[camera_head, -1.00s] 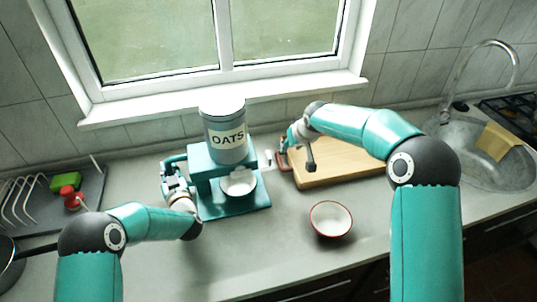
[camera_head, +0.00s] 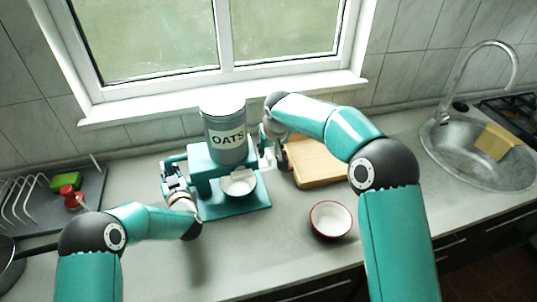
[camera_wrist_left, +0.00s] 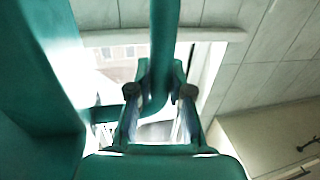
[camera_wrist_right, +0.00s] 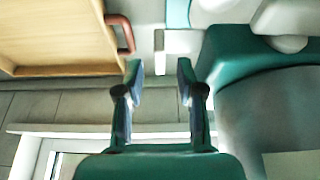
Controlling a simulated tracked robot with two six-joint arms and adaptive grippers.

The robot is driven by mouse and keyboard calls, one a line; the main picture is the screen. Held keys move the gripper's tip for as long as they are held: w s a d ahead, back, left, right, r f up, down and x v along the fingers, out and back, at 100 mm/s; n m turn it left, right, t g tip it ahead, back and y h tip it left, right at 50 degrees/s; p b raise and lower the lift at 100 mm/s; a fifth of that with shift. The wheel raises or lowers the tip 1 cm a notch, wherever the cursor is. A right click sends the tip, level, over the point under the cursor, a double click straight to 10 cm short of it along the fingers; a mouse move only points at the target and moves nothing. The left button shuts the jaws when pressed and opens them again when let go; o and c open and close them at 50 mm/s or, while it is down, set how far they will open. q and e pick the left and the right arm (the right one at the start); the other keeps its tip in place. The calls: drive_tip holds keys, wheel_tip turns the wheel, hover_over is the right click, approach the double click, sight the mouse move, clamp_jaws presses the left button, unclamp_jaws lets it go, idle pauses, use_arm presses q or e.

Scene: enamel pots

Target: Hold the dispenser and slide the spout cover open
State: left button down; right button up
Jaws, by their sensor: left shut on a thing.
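The dispenser is a teal stand (camera_head: 205,163) with a grey canister marked OATS (camera_head: 226,140) upright on top. My left gripper (camera_head: 172,180) is shut on its teal side handle, and the handle bar (camera_wrist_left: 163,45) runs between the fingers in the left wrist view. A white tab (camera_head: 266,161), which looks like the end of the spout cover, sticks out at the dispenser's right side. My right gripper (camera_wrist_right: 160,72) is open and empty beside it; the tab (camera_wrist_right: 180,42) is just beyond the fingertips in the right wrist view. The spout itself is hidden.
A white bowl (camera_head: 239,184) sits on the dispenser's base. A wooden board (camera_head: 318,165) with a reddish handle (camera_wrist_right: 121,34) lies close to the right gripper. A red-rimmed bowl (camera_head: 331,219) stands in front. A dish rack (camera_head: 35,205) is at left, a sink (camera_head: 470,155) at right.

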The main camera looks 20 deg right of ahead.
sight(269, 154)
drive_tip(key=shift+x, duration=1.7)
drive_tip(key=shift+r, duration=0.1)
clamp_jaws()
